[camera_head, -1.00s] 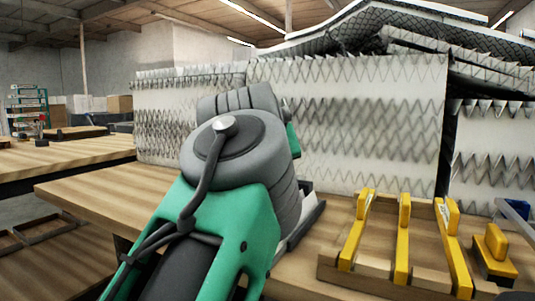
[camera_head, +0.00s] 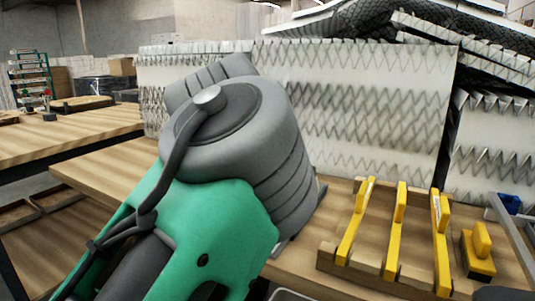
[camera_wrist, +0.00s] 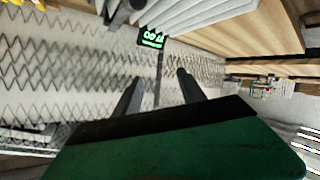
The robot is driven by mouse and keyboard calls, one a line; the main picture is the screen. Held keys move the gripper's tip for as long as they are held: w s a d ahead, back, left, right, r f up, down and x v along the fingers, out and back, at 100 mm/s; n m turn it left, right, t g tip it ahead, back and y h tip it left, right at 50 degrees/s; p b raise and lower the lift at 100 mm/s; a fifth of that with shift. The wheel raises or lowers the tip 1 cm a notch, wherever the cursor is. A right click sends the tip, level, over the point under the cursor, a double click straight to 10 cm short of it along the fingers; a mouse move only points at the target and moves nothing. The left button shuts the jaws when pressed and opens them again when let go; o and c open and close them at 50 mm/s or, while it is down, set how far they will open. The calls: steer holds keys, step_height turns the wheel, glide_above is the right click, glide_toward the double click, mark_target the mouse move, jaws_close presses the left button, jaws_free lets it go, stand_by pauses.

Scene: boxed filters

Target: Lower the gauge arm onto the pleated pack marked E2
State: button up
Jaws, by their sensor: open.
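Large white pleated packs with zigzag edges stand on the bench in the head view: a wide middle one (camera_head: 365,95), a right one (camera_head: 495,150) and a left one (camera_head: 152,95) partly behind my arm. No E2 mark is readable. My gripper (camera_wrist: 158,92) shows in the wrist view with its two fingers apart and nothing seen between them but a thin dark rod beyond. A small black display with green digits (camera_wrist: 152,38) is at the end of that rod; whether this is the gauge arm I cannot tell. My gripper is hidden in the head view behind my arm.
A wooden rack with yellow uprights (camera_head: 400,235) stands at the front right of the bench (camera_head: 110,180). A yellow block (camera_head: 480,255) and a grey bar with a blue part (camera_head: 510,205) lie to its right. Dark mesh sheets (camera_head: 410,20) lie atop the packs.

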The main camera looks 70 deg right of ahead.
steer(key=w+r+n+t+y+p, duration=0.3)
steer(key=w+r+t+p, duration=0.1)
steer(key=w+r+p, duration=0.5)
steer(key=w+y+p, duration=0.5)
steer(key=w+p, duration=1.1)
steer(key=w, duration=0.1)
steer(key=s+d+f+m+g+p, duration=0.2)
steer(key=s+d+f+m+g, duration=0.5)
steer(key=s+f+m, duration=0.45)
steer(key=s+a+f+m+g+y, duration=0.1)
steer(key=s+a+m+g, duration=0.15)
steer(key=s+m, duration=0.75)
steer(key=s+a+m+g+y, duration=0.1)
steer(key=s+a+m+g, duration=0.3)
steer(key=m, duration=1.1)
steer(key=s+d+f+m, duration=0.1)
steer(key=f, duration=0.1)
steer(key=s+d+f+m+b, duration=0.1)
steer(key=f, duration=0.2)
steer(key=s+d+f+m+t, duration=0.1)
steer(key=d+f, duration=0.1)
steer(key=shift+s+f+m+b, duration=0.1)
steer(key=shift+f+m+b, duration=0.2)
steer(key=shift+b, duration=0.1)
